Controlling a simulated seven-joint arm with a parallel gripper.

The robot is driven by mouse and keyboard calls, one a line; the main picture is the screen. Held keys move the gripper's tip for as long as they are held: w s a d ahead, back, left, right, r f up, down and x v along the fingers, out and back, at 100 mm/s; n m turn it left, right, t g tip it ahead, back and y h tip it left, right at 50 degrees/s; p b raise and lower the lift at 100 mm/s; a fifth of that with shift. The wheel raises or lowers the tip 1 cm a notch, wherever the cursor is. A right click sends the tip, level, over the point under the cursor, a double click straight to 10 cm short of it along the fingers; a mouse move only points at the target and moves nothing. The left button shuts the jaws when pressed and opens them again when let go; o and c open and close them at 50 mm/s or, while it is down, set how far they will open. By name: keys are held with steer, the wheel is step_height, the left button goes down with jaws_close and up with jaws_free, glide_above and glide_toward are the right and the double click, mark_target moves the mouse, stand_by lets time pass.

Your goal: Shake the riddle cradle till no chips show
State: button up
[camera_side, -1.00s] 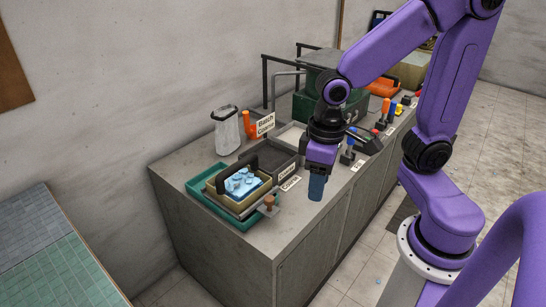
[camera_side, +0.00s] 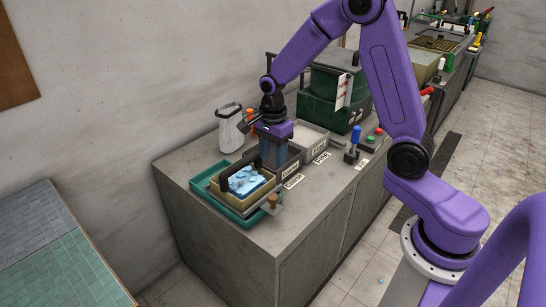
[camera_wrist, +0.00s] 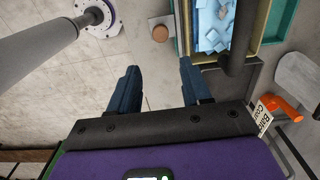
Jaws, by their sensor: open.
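The riddle cradle (camera_side: 262,189) is a tan open box with a dark arched handle (camera_side: 228,180). Pale blue chips (camera_side: 243,181) show in it, and they also show in the wrist view (camera_wrist: 212,24). It sits in a green tray (camera_side: 216,208) on the bench. A brown knob (camera_side: 272,201) stands at its front corner. My gripper (camera_side: 271,165) is open and empty, pointing down just behind the cradle in the side view. In the wrist view its blue fingers (camera_wrist: 158,78) are apart, with the cradle beyond them at the upper right. Any contact is unclear.
A white jug-like container (camera_side: 230,131) stands at the back left of the bench. Behind my gripper are a pale bin (camera_side: 313,139), a green machine (camera_side: 326,108) and a blue-handled lever (camera_side: 355,137). The bench's front right corner is clear.

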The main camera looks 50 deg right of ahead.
mark_target(272, 196)
step_height(272, 196, down, 18)
steer(key=shift+r, duration=0.25)
stand_by(0.5)
jaws_close()
steer(key=shift+w, duration=4.8)
steer(key=shift+s, duration=0.1)
steer(key=shift+s, duration=4.6)
steer(key=shift+w, duration=0.1)
